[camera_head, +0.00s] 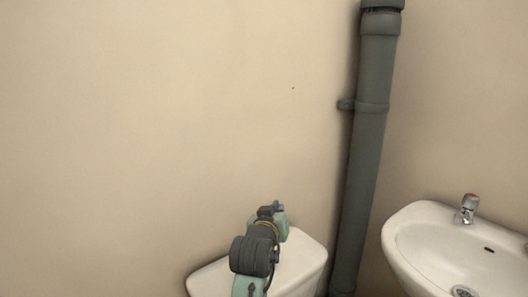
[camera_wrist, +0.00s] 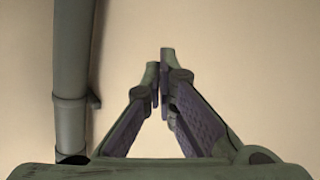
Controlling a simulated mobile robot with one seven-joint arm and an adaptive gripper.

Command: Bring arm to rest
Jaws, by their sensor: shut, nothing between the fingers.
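My gripper (camera_wrist: 159,68) shows in the wrist view with its two fingers drawn together at the tips and nothing between them. Behind the fingers is plain beige wall. In the head view my arm rises from the bottom edge, in front of a white cistern-like fixture (camera_head: 307,262). The arm's far end stands just above that fixture's top edge in the picture. The fingers cannot be made out clearly there.
A grey-green vertical pipe (camera_head: 367,150) with a wall clamp (camera_head: 347,104) stands right of my arm. It also shows at the left in the wrist view (camera_wrist: 72,60). A white washbasin (camera_head: 410,240) with a tap (camera_head: 467,208) is at the right. The wall at left is bare.

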